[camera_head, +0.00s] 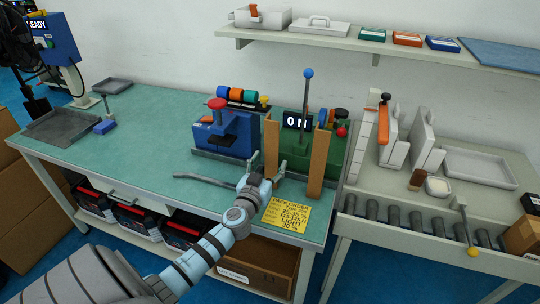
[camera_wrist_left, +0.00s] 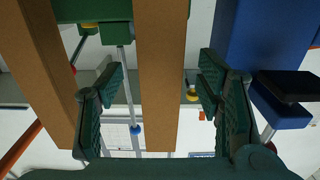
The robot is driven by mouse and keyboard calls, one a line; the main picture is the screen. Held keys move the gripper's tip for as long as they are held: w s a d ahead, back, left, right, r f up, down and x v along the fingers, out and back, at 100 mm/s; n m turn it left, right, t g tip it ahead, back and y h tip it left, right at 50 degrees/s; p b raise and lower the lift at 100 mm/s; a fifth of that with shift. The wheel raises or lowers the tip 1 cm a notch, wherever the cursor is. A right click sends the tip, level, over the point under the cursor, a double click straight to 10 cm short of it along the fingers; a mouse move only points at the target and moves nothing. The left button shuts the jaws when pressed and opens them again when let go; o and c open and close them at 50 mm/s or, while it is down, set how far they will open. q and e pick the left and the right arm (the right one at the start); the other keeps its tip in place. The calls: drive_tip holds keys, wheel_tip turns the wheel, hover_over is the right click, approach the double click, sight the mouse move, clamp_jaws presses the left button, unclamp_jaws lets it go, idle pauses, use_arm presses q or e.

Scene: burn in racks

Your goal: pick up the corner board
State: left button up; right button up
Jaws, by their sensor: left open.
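Two tall brown corner boards stand upright in front of a green machine (camera_head: 296,128) with an "ON" display. The left board (camera_head: 271,146) and the right board (camera_head: 319,160) are a short way apart. My left gripper (camera_head: 266,173) is open at the lower part of the left board. In the left wrist view the left board (camera_wrist_left: 161,70) runs between my open fingers (camera_wrist_left: 163,100), with gaps on both sides. The right board (camera_wrist_left: 48,65) lies outside the fingers there. My right gripper is not in view.
A blue press (camera_head: 228,135) with a red knob stands close left of the boards. A yellow order card (camera_head: 286,214) lies at the bench's front edge. A grey curved bar (camera_head: 203,181) lies left of my gripper. The bench's left middle is mostly clear.

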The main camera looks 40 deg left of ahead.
use_arm(q)
drive_tip(key=x, duration=0.3)
drive_tip(key=shift+f, duration=0.25)
drive_tip(key=shift+s, duration=0.1)
drive_tip(key=c, duration=1.3)
drive_tip(key=shift+r, duration=0.1)
